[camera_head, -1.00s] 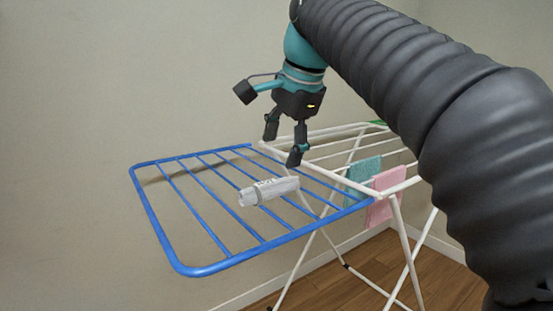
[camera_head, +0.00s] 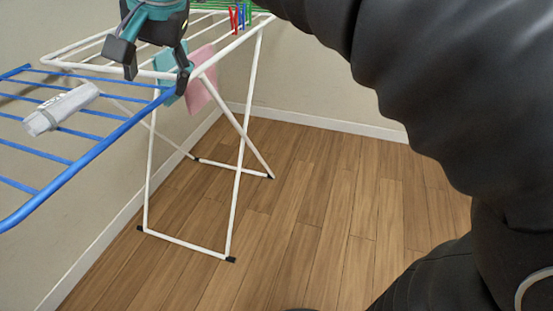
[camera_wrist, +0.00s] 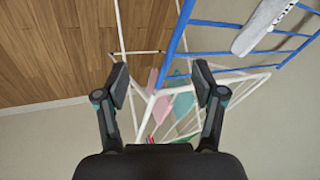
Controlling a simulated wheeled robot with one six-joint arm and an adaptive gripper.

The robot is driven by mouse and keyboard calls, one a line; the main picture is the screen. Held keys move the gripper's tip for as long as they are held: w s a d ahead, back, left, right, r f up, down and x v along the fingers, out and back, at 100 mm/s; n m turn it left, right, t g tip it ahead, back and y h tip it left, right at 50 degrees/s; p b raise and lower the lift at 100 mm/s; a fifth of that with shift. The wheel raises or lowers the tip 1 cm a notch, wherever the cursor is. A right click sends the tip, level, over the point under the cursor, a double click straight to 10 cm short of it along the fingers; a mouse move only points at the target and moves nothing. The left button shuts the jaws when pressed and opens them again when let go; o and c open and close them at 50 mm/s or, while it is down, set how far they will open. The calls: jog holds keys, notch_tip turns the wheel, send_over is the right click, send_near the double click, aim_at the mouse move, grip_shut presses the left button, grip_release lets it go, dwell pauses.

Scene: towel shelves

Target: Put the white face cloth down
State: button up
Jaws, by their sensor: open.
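The white face cloth (camera_head: 62,108) is a rolled or folded bundle with a band around it. It lies on the blue bars of the drying rack's wing (camera_head: 92,151) at the left of the head view. It also shows at the upper right of the wrist view (camera_wrist: 264,24). My gripper (camera_head: 157,80) is to the right of the cloth, apart from it, near the white rail.
A teal cloth (camera_head: 172,70) and a pink cloth (camera_head: 201,80) hang on the rack's white frame (camera_head: 237,150). Red and blue pegs (camera_head: 237,18) sit farther back. A wall stands behind the rack. The wooden floor (camera_head: 300,200) right of the rack is clear.

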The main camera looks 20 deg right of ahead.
jog(key=s+d+f+n, duration=0.1)
jog(key=s+d+f, duration=0.4)
jog(key=f, duration=0.2)
jog(key=s+d+f+n+h, duration=0.1)
jog(key=s+d+f, duration=0.3)
jog(key=f, duration=0.4)
jog(key=s+d+f+n+t+h, duration=0.1)
jog(key=s+d+f+n, duration=0.2)
jog(key=s+d+f, duration=0.2)
notch_tip(320, 180, down, 3)
jog(key=shift+s+d+r, duration=0.15)
jog(key=shift+s+d, duration=0.15)
jog(key=shift+s, duration=0.1)
